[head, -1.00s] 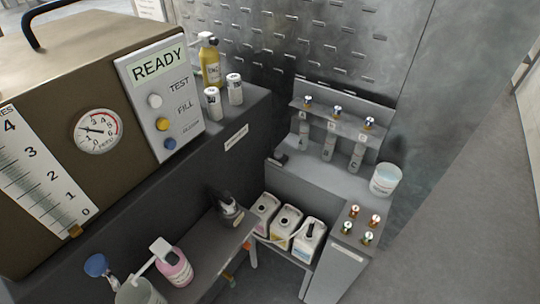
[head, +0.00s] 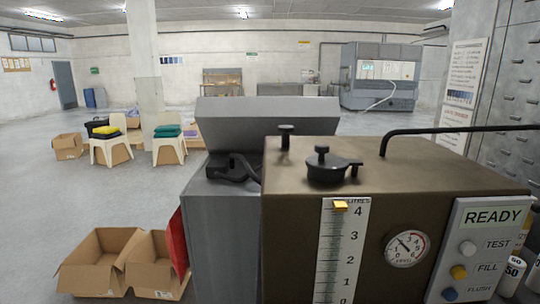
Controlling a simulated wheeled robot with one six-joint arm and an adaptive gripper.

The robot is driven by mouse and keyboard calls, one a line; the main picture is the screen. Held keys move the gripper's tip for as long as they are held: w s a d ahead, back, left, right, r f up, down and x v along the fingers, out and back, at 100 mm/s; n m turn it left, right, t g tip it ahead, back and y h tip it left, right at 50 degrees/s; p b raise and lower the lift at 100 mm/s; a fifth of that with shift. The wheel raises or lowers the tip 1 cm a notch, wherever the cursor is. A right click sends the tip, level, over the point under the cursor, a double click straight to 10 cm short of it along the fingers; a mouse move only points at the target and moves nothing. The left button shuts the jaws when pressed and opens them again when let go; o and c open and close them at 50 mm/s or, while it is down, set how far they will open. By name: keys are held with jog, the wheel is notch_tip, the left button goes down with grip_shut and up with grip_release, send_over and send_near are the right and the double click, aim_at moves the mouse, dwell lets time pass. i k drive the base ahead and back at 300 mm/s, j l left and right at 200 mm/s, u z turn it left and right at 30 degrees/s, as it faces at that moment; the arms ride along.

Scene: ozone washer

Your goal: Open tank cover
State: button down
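The brown tank (head: 395,165) stands in the middle right of the head view. A round black cover (head: 326,171) with a knob on top and a lug on its right side sits on the tank's top. It looks closed and lies flat. My gripper is not in view, so its state and its distance from the cover do not show.
A black bar handle (head: 455,129) arches over the tank's right side, and a black knob (head: 286,131) stands behind the cover. A grey cabinet with a raised lid (head: 268,117) adjoins the left. Open cardboard boxes (head: 100,262) lie on the left floor.

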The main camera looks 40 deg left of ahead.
aim_at(324, 163)
jog(key=u, duration=0.9)
